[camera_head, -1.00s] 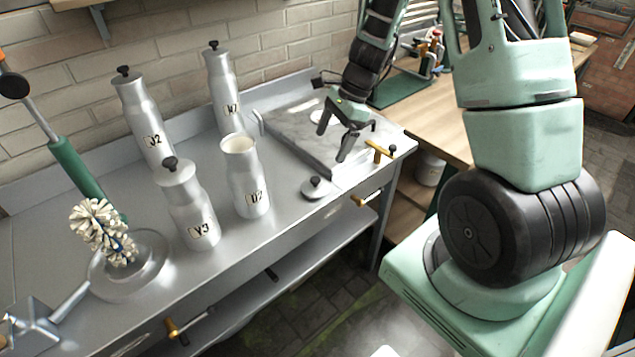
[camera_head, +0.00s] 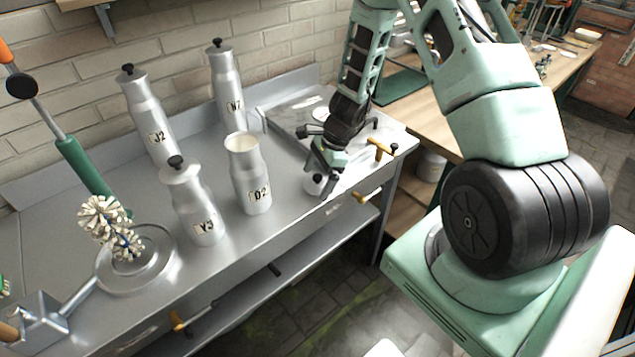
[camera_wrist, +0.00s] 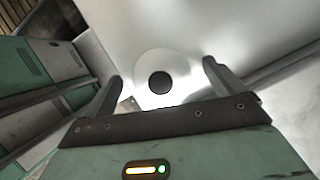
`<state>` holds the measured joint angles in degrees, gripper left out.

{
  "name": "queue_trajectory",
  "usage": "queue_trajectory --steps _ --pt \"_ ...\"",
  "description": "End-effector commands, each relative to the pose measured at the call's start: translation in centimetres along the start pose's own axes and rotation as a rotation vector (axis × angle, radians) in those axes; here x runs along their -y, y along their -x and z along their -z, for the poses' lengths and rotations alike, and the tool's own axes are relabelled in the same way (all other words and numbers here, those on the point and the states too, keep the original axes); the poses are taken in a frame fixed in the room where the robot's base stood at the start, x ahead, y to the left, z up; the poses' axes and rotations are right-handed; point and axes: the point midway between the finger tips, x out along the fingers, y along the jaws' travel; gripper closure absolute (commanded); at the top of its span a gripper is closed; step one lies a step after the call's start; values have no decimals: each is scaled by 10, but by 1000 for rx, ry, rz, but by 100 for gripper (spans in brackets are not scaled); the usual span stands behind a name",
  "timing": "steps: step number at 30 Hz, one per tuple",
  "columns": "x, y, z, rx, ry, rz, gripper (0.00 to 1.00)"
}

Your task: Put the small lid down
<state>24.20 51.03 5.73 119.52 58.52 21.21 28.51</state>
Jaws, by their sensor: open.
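The small lid (camera_head: 311,187) is a pale metal disc with a black knob, lying on the metal counter in front of the tray. It also shows in the wrist view (camera_wrist: 179,68), knob facing the camera. My gripper (camera_head: 322,183) is open and low over the lid, pointing down. In the wrist view its two fingers (camera_wrist: 160,75) stand apart on either side of the lid's knob. Whether a finger touches the lid cannot be told. The open can D2 (camera_head: 251,180), without a lid, stands left of my gripper.
Lidded cans Y3 (camera_head: 196,210), J2 (camera_head: 151,120) and N7 (camera_head: 227,92) stand on the counter (camera_head: 225,255). A shallow tray (camera_head: 283,122) lies behind my gripper. A brass valve handle (camera_head: 380,149) is at its right.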

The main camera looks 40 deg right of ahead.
Motion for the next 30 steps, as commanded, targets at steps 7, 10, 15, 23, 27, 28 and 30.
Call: queue_trajectory --steps 7,10,15,23,27,28,30 --pt "0 -2 0 0 1 1 6" --pt "0 -2 0 0 0 1 28" --pt "0 -2 0 0 0 1 59" --pt "0 -1 -1 0 1 1 59" --pt "0 7 -4 0 2 1 59" --pt "1 10 -5 0 4 2 59" --pt "1 18 -9 -1 3 3 59"
